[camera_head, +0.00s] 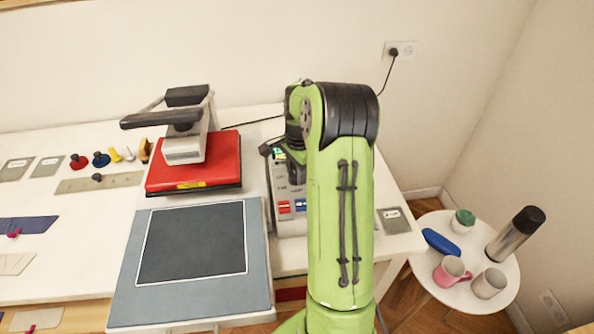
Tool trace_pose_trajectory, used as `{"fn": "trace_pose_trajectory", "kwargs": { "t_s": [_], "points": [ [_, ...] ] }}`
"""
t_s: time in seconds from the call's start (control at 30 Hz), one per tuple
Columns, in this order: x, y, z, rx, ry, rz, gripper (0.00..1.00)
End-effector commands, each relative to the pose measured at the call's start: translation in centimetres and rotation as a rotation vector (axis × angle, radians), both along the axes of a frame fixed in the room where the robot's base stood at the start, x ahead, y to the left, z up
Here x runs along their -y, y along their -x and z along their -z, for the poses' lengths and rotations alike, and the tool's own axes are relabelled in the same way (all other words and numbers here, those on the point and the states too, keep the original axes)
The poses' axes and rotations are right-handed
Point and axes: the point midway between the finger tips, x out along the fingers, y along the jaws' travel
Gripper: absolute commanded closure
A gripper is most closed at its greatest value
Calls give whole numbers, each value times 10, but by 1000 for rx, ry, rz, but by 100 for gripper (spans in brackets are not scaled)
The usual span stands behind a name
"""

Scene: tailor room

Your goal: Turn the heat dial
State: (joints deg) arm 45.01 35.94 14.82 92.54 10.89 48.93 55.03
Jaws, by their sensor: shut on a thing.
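The control box (292,223), grey with a red switch (284,207) and a blue switch (300,205), stands on the white table to the right of the heat press. My green and black arm covers its right part. My gripper (281,152) is mostly hidden by my own arm; only dark parts of it show, at the upper end of the control box beside a small green patch. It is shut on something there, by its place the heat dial. The dial itself and the fingertips' contact with it are hidden.
The heat press has a red upper plate (190,180), a black handle (160,118) and a grey lower pad (192,245). Several small tools lie at the left. A round white side table (455,305) with mugs and a flask (515,234) stands at the right.

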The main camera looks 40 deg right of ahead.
Motion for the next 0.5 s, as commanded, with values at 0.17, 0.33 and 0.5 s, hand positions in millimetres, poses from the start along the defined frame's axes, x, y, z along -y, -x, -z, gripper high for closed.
{"fn": "trace_pose_trajectory", "kwargs": {
  "t_s": [0.17, 0.33, 0.5],
  "points": [
    [0, -1, -1, 4, 3, 46, 91],
    [0, -1, -1, 4, 3, 64, 91],
    [0, -1, -1, 4, 3, 67, 91]
  ]
}}
